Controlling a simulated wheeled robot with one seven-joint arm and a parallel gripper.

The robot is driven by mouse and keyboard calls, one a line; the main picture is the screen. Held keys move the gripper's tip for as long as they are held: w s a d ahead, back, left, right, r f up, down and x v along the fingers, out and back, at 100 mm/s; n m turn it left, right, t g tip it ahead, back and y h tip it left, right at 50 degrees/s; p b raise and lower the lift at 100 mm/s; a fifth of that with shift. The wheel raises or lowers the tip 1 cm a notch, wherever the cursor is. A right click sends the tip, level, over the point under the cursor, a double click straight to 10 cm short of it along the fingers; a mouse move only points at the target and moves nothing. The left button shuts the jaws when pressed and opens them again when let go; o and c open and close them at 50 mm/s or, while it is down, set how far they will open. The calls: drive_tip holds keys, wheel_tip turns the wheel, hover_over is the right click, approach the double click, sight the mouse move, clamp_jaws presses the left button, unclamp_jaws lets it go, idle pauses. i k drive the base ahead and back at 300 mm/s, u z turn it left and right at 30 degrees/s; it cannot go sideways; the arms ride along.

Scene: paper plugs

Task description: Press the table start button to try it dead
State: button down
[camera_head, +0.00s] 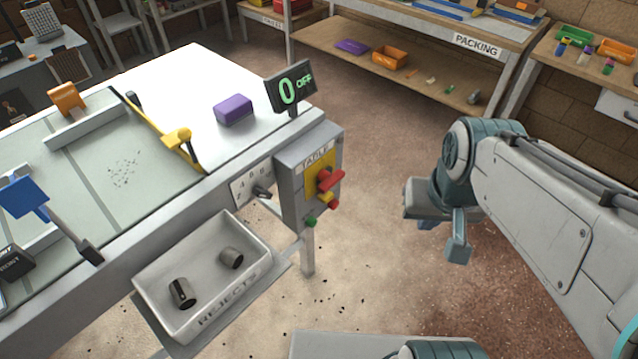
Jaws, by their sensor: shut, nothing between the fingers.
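The grey control box (298,195) labelled TABLE is on the near right corner of the white table (180,80). It carries a red rotary handle (328,181) on a yellow plate, with a small red and yellow piece (328,199) under it. A green button (311,221) sits at the box's lower edge, and a smaller green spot (334,205) is beside it.
A white REJECTS tray (262,262) with two dark cylinders hangs below the table's front edge. A selector knob (262,192) is left of the box. A purple block (233,110) and a yellow arm (160,130) are on the table. Floor between box and gripper is clear.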

sight(311, 221)
drive_tip(key=u, duration=2.15)
drive_tip(key=k, duration=0.9)
drive_tip(key=z, duration=1.1)
drive_tip(key=i, duration=0.45)
drive_tip(key=u, duration=0.1)
